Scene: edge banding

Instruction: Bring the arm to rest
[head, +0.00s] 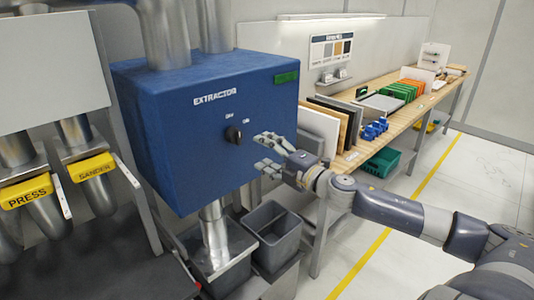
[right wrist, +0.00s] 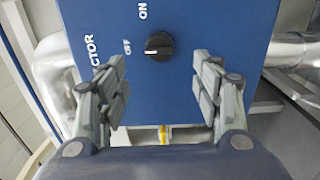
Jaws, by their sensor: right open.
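My right gripper (head: 266,153) is open and empty in front of the blue extractor box (head: 185,150), at the right side of its front face. The black knob (head: 233,135) on that face is just left of the fingertips in the head view, with no finger around it. In the right wrist view my gripper (right wrist: 160,85) has its fingers spread wide, and the knob (right wrist: 159,45) shows beyond and between them, apart from both. OFF and ON labels are beside the knob. My left gripper is not in view.
A workbench (head: 430,100) with panels, blue parts and green and orange pieces runs along the right. Grey bins (head: 273,235) stand below the extractor. Yellow PRESS (head: 27,192) and SANDER (head: 91,167) handles are at the left. The floor beyond my right arm is clear.

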